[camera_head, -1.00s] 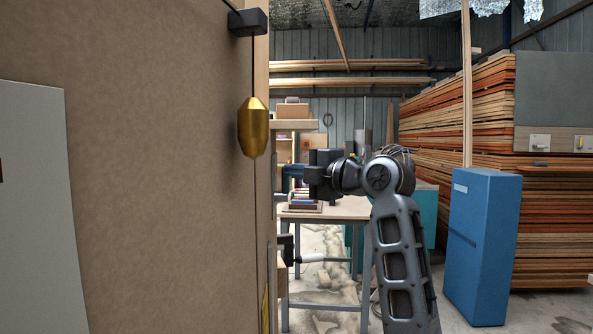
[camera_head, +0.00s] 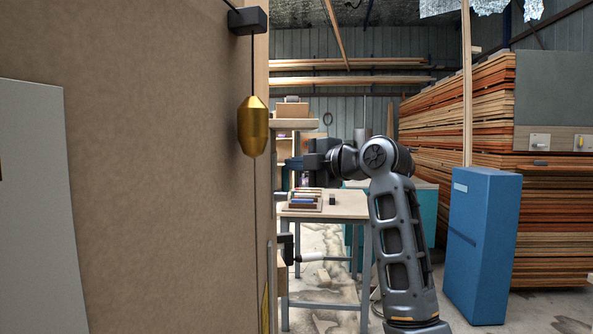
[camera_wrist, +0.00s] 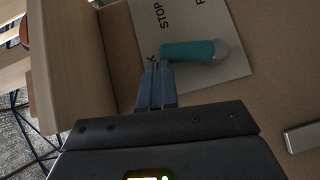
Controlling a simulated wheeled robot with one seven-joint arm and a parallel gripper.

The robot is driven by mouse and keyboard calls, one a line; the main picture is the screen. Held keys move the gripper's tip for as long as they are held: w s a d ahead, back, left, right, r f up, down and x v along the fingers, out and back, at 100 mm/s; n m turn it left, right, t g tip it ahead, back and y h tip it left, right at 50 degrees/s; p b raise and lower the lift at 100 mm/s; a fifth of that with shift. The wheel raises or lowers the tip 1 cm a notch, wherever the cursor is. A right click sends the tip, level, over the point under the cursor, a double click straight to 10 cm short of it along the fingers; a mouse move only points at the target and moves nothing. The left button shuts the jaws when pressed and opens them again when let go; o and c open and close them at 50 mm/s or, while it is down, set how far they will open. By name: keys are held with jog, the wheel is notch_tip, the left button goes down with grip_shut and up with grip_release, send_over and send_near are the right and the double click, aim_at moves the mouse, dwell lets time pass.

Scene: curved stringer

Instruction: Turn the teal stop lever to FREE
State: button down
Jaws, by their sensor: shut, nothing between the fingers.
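The teal stop lever (camera_wrist: 188,51) shows in the wrist view, lying across a white label plate (camera_wrist: 235,68) with a pale round hub at its right end. The plate carries the word STOP and part of other lettering; FREE is not readable. My gripper (camera_wrist: 160,66) is shut and empty, its fingertips just below the lever's left end. I cannot tell whether they touch it. In the head view my gripper (camera_head: 290,164) is at the right edge of the large brown panel (camera_head: 170,170), its fingertips partly hidden. The lever is not visible there.
A brass plumb weight (camera_head: 253,127) hangs on a cord along the panel. A workbench (camera_head: 345,207) stands behind my arm. A blue cabinet (camera_head: 481,245) and stacked boards (camera_head: 455,110) are on the right. In the wrist view, a metal bar (camera_wrist: 302,137) lies at the lower right.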

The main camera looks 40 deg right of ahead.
jog(key=w+d+f+m+g+y, duration=0.1)
jog(key=w+d+f+m+g, duration=0.1)
jog(key=w+d, duration=0.4)
jog(key=shift+f+m+g, duration=0.3)
jog(key=shift+f+g, duration=0.1)
jog(key=shift+g, duration=0.2)
dwell(0.5)
dwell(1.2)
jog(key=b+v, duration=0.1)
jog(key=v, duration=0.6)
jog(key=shift+s+r, duration=0.2)
jog(key=shift+s, duration=0.15)
